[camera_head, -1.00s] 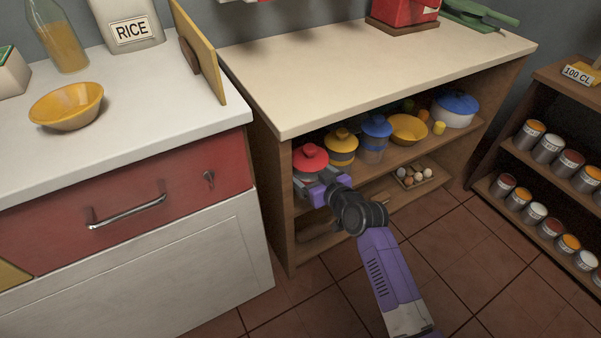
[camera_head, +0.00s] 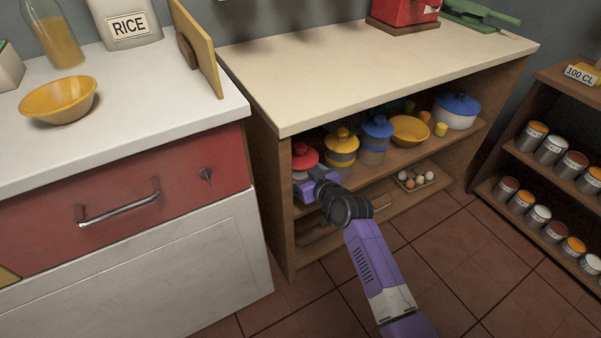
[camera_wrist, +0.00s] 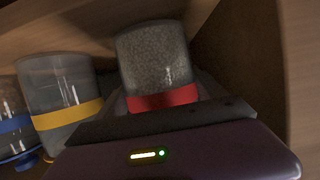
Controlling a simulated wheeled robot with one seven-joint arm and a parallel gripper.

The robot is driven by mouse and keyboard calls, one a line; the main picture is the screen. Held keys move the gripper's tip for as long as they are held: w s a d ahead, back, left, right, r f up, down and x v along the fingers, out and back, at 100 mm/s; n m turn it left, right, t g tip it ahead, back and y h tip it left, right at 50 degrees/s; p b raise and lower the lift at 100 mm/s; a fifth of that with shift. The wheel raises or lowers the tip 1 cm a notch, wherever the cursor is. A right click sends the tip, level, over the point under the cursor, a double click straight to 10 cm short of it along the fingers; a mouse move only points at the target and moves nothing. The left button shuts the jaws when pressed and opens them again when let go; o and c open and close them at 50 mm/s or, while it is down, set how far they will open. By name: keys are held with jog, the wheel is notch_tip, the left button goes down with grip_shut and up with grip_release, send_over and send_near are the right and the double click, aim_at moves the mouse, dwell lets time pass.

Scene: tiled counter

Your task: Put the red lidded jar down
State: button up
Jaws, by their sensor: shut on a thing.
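The red lidded jar (camera_head: 304,155) is at the left end of the shelf under the cream counter, close to the left side panel. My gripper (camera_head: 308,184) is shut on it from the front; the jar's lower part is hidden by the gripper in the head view. In the wrist view the jar (camera_wrist: 155,60) shows as clear glass with grainy contents and a red band, between my fingers. Whether its base touches the shelf I cannot tell.
A yellow-lidded jar (camera_head: 341,147) stands just right of the red one, then a blue-lidded jar (camera_head: 375,138), a yellow bowl (camera_head: 409,129) and a blue-lidded pot (camera_head: 455,111). The counter edge (camera_head: 400,97) overhangs the shelf. An egg tray (camera_head: 416,180) sits below.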

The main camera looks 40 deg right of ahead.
jog(key=o, duration=2.1)
jog(key=shift+f, duration=0.1)
jog(key=shift+c, duration=0.2)
